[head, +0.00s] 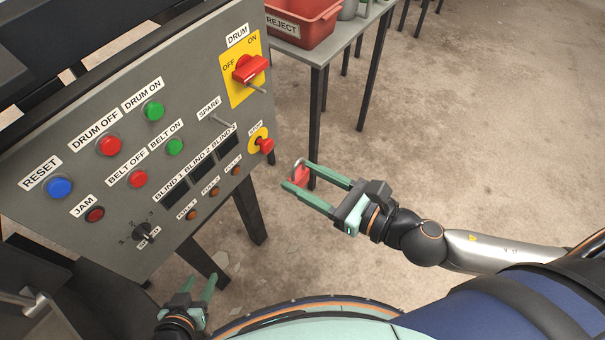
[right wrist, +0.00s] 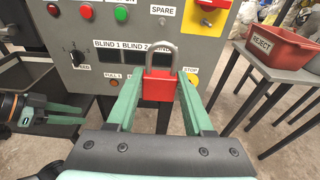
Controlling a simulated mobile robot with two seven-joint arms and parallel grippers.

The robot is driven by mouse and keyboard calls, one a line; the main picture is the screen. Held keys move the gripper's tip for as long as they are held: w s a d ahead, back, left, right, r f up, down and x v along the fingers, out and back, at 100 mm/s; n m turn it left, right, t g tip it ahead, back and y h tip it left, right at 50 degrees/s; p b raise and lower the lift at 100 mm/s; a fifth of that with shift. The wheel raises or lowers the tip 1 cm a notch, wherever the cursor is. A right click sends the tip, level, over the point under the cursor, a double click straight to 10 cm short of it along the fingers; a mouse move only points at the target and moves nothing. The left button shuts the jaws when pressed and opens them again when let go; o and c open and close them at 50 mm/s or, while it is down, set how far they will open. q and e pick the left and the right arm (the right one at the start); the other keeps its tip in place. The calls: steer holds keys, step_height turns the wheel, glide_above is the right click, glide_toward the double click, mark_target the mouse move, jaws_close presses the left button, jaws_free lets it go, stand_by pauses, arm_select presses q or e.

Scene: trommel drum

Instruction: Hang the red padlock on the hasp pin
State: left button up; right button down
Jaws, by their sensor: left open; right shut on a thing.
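The red padlock (head: 301,175) is held between the fingertips of my right gripper (head: 299,179), which is shut on its body. In the right wrist view the padlock (right wrist: 158,87) is upright with its grey shackle on top, in front of the panel. The drum switch (head: 250,69) is a red handle on a yellow plate at the panel's upper right. A metal pin (head: 257,88) sticks out at its lower edge. Another pin (head: 221,121) sits by the SPARE label. The padlock is apart from both pins. My left gripper (head: 199,286) is open and empty, low before the panel.
The grey control panel (head: 60,233) carries several coloured buttons. A red stop button (head: 266,145) projects from its right edge, near the padlock. A red REJECT bin (head: 310,27) stands on a grey table (head: 318,53) behind. Open floor lies right of the panel.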

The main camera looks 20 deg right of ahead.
steer(key=shift+r+p, duration=0.45)
steer(key=shift+p, duration=0.15)
steer(key=shift+s+f, duration=0.1)
stand_by(0.3)
steer(key=shift+s+d+b, duration=0.35)
steer(key=shift+s+b, duration=0.05)
steer(key=shift+b, duration=0.15)
steer(key=shift+f+b+v, duration=0.1)
steer(key=shift+b+v, duration=0.4)
steer(key=shift+v, duration=0.3)
steer(key=shift+f+b+v, duration=0.15)
steer(key=shift+b+v, duration=0.35)
steer(key=shift+v, duration=0.25)
steer(key=shift+s+d+r, duration=0.1)
steer(key=shift+s+d, duration=0.05)
steer(key=shift+s, duration=0.05)
steer(key=p, duration=0.3)
glide_toward(303, 178)
steer(key=shift+s+d+f, duration=0.35)
steer(key=shift+s+f, duration=0.1)
